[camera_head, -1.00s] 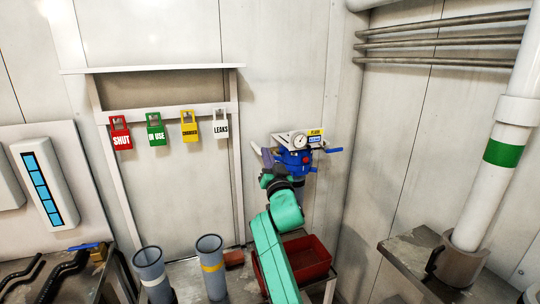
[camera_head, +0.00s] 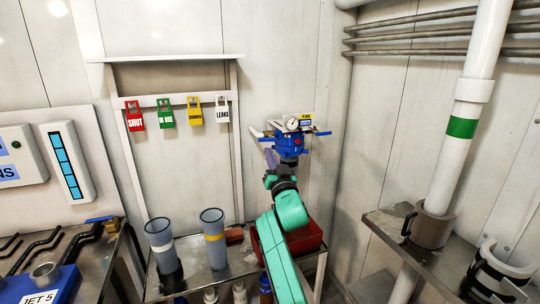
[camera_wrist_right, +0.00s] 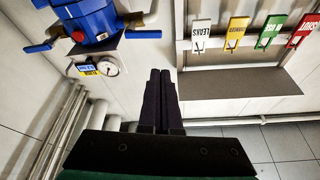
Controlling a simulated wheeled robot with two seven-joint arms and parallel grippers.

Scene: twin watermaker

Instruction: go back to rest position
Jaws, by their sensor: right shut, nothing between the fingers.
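My right arm, green, reaches up from the bottom centre of the head view. My right gripper (camera_head: 270,158) is in front of the wall, just left of and below the blue valve unit (camera_head: 290,141) with its gauge. In the right wrist view my right gripper (camera_wrist_right: 160,75) has its two dark fingers together, with nothing between them. The blue valve unit (camera_wrist_right: 88,20) is at the upper left there, apart from the fingers. My left gripper is not in view.
A rack holds the red, green, yellow and white tags (camera_head: 222,107) on the wall. Two grey cups (camera_head: 213,240) and a red bin (camera_head: 304,238) stand on the lower bench. A white pipe (camera_head: 468,100) rises at the right. A blue JET 5 block (camera_head: 65,285) is at the lower left.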

